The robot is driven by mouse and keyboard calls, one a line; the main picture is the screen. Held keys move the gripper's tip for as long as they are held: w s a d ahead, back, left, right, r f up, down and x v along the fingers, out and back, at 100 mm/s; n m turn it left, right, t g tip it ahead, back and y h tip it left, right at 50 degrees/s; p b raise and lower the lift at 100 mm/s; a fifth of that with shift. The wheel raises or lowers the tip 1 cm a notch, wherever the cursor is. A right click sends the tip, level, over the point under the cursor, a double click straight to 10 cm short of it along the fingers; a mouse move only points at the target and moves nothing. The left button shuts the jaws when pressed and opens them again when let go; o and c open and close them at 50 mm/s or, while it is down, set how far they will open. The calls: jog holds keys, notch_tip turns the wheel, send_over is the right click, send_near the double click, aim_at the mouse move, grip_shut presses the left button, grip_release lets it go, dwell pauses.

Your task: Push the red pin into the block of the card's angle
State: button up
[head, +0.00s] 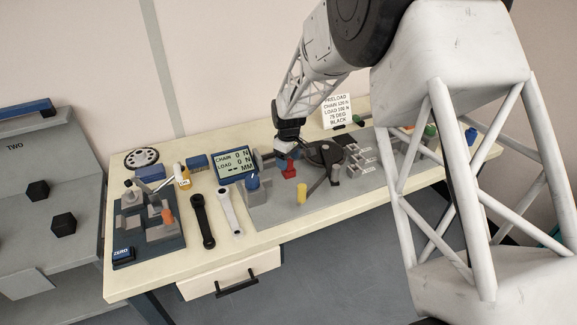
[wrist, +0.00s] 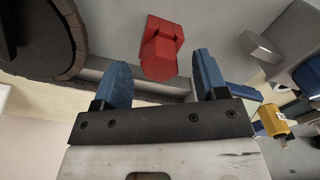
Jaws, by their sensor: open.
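The red pin (head: 289,171) stands upright on the grey fixture plate (head: 268,212), right below my gripper (head: 287,150). In the wrist view the red pin (wrist: 161,48) lies between and slightly beyond my two blue fingertips, which are apart, with nothing clasped. My arm hides part of the plate's right side.
A display (head: 233,164) shows chain 0 N and load 0 N. A blue-based tool (head: 148,222) stands farther left.

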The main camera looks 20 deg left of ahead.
jog(key=shift+f, duration=0.9)
jog(key=c, duration=1)
jog(key=shift+r, duration=5)
